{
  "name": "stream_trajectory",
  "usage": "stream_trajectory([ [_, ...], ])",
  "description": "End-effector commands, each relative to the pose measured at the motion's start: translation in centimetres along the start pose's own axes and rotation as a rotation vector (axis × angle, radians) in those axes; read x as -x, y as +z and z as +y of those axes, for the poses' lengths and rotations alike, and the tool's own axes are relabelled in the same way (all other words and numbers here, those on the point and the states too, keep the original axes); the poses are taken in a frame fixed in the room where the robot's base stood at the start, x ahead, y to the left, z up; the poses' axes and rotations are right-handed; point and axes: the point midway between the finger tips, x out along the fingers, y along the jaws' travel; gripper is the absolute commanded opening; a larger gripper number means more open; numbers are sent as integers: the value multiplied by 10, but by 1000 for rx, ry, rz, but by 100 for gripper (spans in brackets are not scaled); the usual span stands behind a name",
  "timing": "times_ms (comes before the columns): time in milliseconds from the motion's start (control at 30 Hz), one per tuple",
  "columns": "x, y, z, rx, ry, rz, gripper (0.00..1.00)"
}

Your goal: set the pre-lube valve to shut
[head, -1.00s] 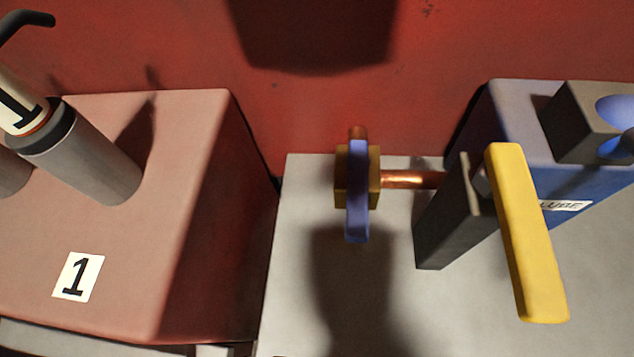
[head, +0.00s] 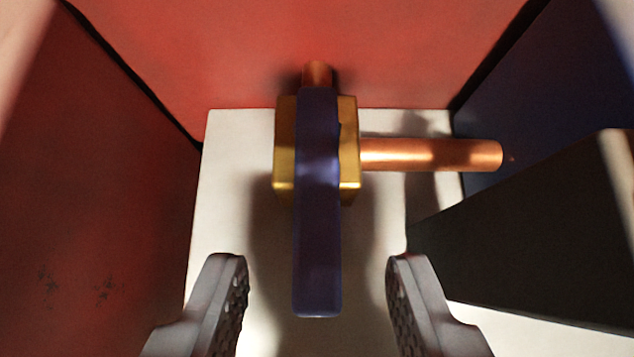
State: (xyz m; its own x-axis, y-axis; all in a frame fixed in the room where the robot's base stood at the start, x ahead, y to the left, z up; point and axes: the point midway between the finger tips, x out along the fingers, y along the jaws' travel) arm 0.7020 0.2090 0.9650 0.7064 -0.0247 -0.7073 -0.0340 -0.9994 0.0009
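The pre-lube valve has a brass body (head: 285,150) with a long blue lever handle (head: 318,235) across its top. The handle runs from the back toward the bottom of the picture, square to the copper pipe (head: 430,154) that leaves the body to the right. A short copper stub (head: 317,73) shows behind the body, in line with the handle. My gripper (head: 318,275) is open, with one finger on each side of the handle's near end. A gap shows between each finger and the handle. I cannot tell whether the fingers are at the handle's height.
A red block (head: 95,190) rises close on the left and a red wall (head: 400,50) stands behind. A dark grey block (head: 540,240) and a blue housing (head: 530,100) stand on the right. The pale surface (head: 228,165) under the valve is bare.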

Motion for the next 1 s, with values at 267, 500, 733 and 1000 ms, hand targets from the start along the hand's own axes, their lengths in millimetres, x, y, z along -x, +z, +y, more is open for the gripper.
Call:
stream_trajectory([
  [267,-29,0,0,-1,-1,-1,40],
  [500,-33,0,0,-1,-1,0,40],
  [733,-32,0,0,-1,-1,0,20],
  [1000,-32,0,0,-1,-1,0,0],
])
